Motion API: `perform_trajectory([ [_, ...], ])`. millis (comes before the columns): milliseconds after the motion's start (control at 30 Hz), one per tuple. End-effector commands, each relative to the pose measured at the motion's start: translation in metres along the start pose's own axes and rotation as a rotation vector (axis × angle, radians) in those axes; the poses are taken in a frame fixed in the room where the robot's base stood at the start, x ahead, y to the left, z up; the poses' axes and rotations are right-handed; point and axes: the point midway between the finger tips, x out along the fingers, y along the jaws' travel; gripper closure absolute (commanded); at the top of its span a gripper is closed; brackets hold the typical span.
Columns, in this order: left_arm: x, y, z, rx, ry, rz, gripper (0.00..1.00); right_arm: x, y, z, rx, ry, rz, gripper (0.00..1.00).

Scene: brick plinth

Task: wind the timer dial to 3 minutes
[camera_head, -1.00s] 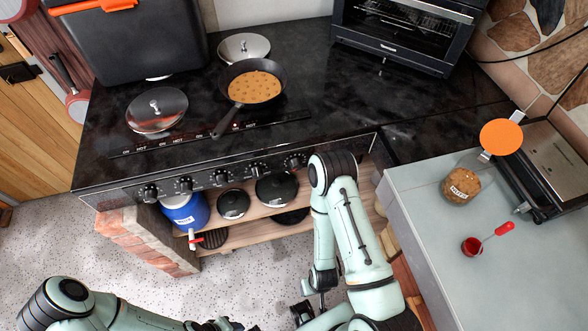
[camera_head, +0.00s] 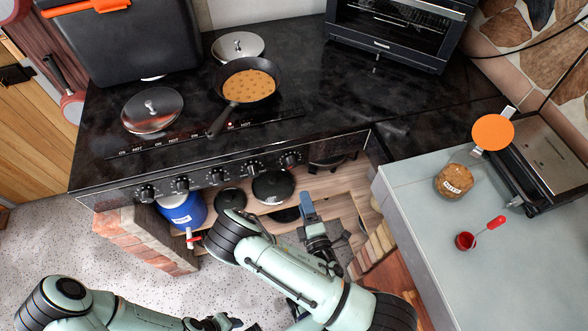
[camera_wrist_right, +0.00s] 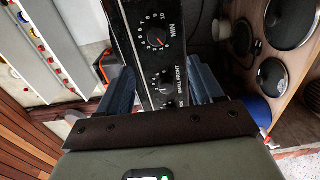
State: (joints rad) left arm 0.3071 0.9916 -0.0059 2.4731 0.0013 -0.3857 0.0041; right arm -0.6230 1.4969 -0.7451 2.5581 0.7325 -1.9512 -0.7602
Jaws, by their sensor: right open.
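The timer dial (camera_wrist_right: 154,42) is a round black knob with a numbered scale marked MIN and a small red pointer mark. The number it points to is too small to read surely. In the head view it appears to be the rightmost knob (camera_head: 291,159) of the stove's front row. My right gripper (camera_head: 309,212) is open in front of the panel, below and right of that knob, apart from it. In the wrist view its blue fingers (camera_wrist_right: 163,90) stand apart, with the panel showing between them. My left gripper (camera_head: 213,323) is low at the bottom edge, its jaws unclear.
Another knob (camera_wrist_right: 166,79) sits beside the dial. Lidded pots (camera_head: 272,186) and a blue container (camera_head: 183,210) stand on the shelf below the panel. A pan (camera_head: 250,82) is on the stove. A grey counter (camera_head: 420,250) is at the right.

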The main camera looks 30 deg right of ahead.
Motion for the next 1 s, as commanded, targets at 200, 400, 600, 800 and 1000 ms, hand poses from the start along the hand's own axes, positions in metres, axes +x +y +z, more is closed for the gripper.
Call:
perform_trajectory([
  [200,0.015,-0.007,0.006,-0.003,-0.009,-0.003,0.57,0.011,-0.003,0.001,0.010,-0.007,-0.002,0.34],
  [400,0.029,-0.014,0.009,-0.006,-0.016,-0.006,0.57,0.023,0.003,0.002,0.006,0.001,0.022,0.34],
  [600,0.065,-0.029,0.015,-0.011,-0.031,-0.011,0.57,0.043,0.000,0.001,0.005,0.004,0.021,0.34],
  [800,0.056,-0.025,0.014,-0.010,-0.027,-0.010,0.57,0.082,0.008,0.001,0.003,0.004,0.019,0.34],
  [1000,0.051,-0.023,0.013,-0.009,-0.025,-0.009,0.57,0.114,0.007,0.001,0.001,0.003,0.016,0.34],
])
